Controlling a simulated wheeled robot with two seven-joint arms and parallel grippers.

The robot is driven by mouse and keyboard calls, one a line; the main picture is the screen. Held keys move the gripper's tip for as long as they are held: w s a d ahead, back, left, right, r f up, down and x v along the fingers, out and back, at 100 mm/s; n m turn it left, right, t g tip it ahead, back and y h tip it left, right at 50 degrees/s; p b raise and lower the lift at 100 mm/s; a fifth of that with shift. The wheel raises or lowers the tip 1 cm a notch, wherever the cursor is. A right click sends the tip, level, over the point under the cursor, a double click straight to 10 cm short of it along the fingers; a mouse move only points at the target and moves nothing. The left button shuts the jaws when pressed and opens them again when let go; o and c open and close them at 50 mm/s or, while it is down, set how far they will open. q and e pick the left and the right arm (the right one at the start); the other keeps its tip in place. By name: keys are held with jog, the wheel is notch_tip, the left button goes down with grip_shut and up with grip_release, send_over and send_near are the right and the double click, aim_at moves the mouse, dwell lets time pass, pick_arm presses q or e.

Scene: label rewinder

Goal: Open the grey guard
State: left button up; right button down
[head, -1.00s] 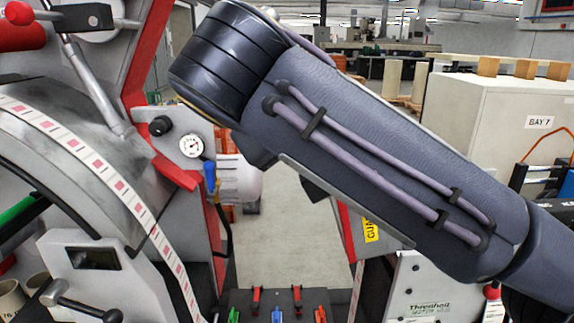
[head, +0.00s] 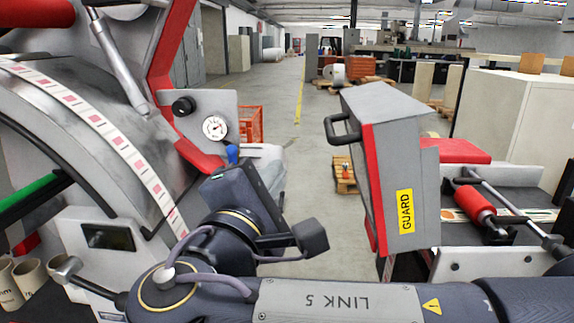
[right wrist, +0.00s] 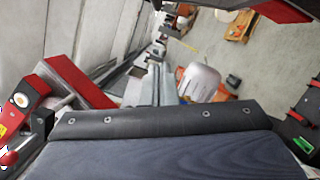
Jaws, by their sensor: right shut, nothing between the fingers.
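The grey guard (head: 405,165) stands at the right of centre in the head view, a boxy grey cover with a red edge and a yellow GUARD label (head: 405,212). Its black bar handle (head: 343,128) sticks out from its upper left side. My right gripper (head: 238,188) is left of the guard and lower than the handle, apart from both. Its fingers are mostly hidden in the head view; in the right wrist view they (right wrist: 160,83) are together and empty. My left gripper is not in view.
The machine's curved drum with a label strip (head: 95,115) fills the left. A pressure gauge (head: 214,127) and a blue-topped valve (head: 232,154) sit close behind my right gripper. A red roller (head: 474,205) lies right of the guard. Open floor shows between.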

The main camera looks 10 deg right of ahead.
aim_at(337, 118)
jog(key=w+d+r+p, duration=0.2)
jog(key=w+d+p, duration=0.1)
jog(key=w+d, duration=0.3)
jog(key=shift+d+r+p, duration=0.3)
jog(key=shift+d+p, duration=0.05)
jog(key=shift+d, duration=0.45)
jog(key=shift+w, duration=0.1)
jog(key=d+r+m, duration=0.1)
jog(key=r, duration=0.1)
jog(key=s+d+r+m, duration=0.1)
jog(key=d, duration=0.1)
jog(key=shift+d+r+m+g+b, duration=0.1)
jog(key=shift+r+m+g+b, duration=0.2)
jog(key=shift+r+b, duration=0.1)
jog(key=shift+f, duration=0.15)
